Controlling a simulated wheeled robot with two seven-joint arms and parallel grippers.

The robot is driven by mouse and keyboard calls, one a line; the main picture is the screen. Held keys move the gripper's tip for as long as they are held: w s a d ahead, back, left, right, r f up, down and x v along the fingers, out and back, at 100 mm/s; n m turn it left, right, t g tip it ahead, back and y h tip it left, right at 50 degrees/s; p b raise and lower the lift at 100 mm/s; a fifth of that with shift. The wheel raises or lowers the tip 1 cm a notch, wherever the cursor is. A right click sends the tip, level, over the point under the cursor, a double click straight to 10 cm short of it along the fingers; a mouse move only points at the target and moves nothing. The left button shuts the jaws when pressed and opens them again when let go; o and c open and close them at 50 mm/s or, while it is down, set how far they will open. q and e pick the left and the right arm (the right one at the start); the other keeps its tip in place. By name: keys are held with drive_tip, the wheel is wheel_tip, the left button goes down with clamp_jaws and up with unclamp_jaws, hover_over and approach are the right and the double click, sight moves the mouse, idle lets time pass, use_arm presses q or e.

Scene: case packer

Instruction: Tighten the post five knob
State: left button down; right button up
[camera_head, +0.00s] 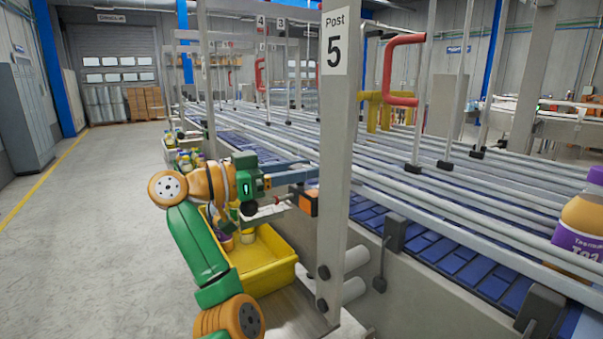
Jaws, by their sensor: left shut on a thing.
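Post 5 (334,130) is a pale upright post with a "Post 5" sign near its top. My left gripper (303,186) reaches in from the left, level with the middle of the post. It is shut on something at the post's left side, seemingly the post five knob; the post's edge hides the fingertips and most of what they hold. An orange and black block (308,203) shows between the gripper and the post. My right gripper is out of view.
A yellow bin (262,284) with several bottles stands below my left arm. Guide rails (440,185) and a blue conveyor (455,245) run behind the post. A purple-labelled bottle (577,240) stands at the right edge. The floor at left is clear.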

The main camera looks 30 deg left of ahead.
use_arm(q)
drive_tip(key=shift+r+m+g+h+p, duration=0.15)
drive_tip(key=shift+m+g+h+p, duration=0.25)
drive_tip(key=shift+m+g+h, duration=0.6)
drive_tip(key=m+g+h+p, duration=0.1)
drive_tip(key=p, duration=0.1)
drive_tip(key=m+g+h+p, duration=0.1)
drive_tip(key=h+p, duration=0.1)
drive_tip(key=m+g+h+p, duration=0.1)
drive_tip(key=m+g+p, duration=0.1)
drive_tip(key=p, duration=0.1)
drive_tip(key=shift+r+h, duration=0.35)
drive_tip(key=shift+h, duration=0.05)
drive_tip(key=shift+f+g+p, duration=0.2)
drive_tip(key=shift+g+p, duration=0.2)
drive_tip(key=shift+p, duration=0.25)
drive_tip(key=shift+f, duration=0.1)
drive_tip(key=shift+m, duration=0.3)
drive_tip(key=c, duration=0.6)
unclamp_jaws()
drive_tip(key=shift+s+f, duration=0.1)
drive_tip(key=shift+f+h, duration=0.1)
drive_tip(key=shift+h, duration=0.2)
